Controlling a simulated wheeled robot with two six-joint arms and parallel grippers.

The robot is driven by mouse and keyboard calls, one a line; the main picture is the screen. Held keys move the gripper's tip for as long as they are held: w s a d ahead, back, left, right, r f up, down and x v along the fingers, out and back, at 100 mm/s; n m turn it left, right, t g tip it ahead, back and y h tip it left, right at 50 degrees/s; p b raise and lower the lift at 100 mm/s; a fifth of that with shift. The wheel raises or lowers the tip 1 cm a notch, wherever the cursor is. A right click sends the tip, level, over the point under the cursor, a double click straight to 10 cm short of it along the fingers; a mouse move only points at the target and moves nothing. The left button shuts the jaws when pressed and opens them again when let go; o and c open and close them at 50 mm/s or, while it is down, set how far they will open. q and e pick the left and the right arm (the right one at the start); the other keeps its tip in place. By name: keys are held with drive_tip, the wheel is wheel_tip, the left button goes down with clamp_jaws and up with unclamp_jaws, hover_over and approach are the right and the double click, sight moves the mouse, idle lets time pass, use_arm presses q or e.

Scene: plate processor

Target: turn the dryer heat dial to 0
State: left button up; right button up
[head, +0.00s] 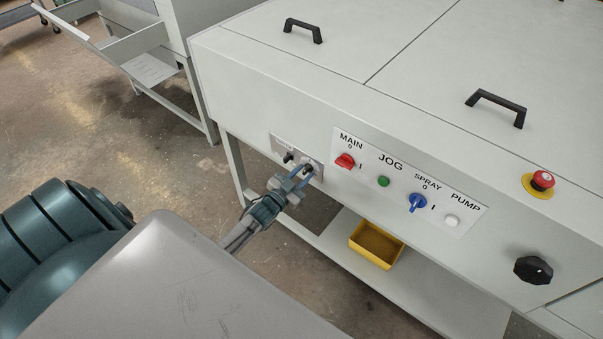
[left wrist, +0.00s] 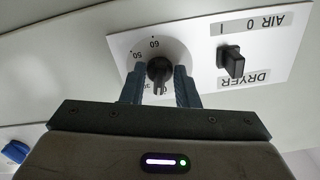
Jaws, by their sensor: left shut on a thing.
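The dryer heat dial (left wrist: 158,70) is a small black knob on a white plate, with a printed scale where 50 and 60 can be read. The rest of the scale is partly hidden by my gripper, and I cannot see the 0. My left gripper (head: 302,172) reaches the dryer plate (head: 284,144) at the left end of the machine front. Its two blue fingers (left wrist: 160,88) are shut on the dial, one on each side. The black dryer air switch (left wrist: 231,62) sits beside the dial, apart from the fingers. My right gripper is not in view.
Right of the dryer plate are the red main switch (head: 345,160), green jog button (head: 383,181), blue spray switch (head: 417,202) and white pump button (head: 451,220). A red emergency stop (head: 542,180) and black knob (head: 533,270) are further right. A yellow bin (head: 376,244) sits below.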

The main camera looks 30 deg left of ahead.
use_arm(q)
drive_tip(key=shift+n+p, duration=0.3)
drive_tip(key=shift+n, duration=1.2)
drive_tip(key=shift+f, duration=0.1)
drive_tip(key=o, duration=0.6)
drive_tip(key=shift+s, duration=0.1)
drive_tip(key=s+b, duration=0.2)
drive_tip(key=s, duration=0.8)
drive_tip(key=shift+s+a, duration=0.3)
drive_tip(key=shift+a, duration=0.05)
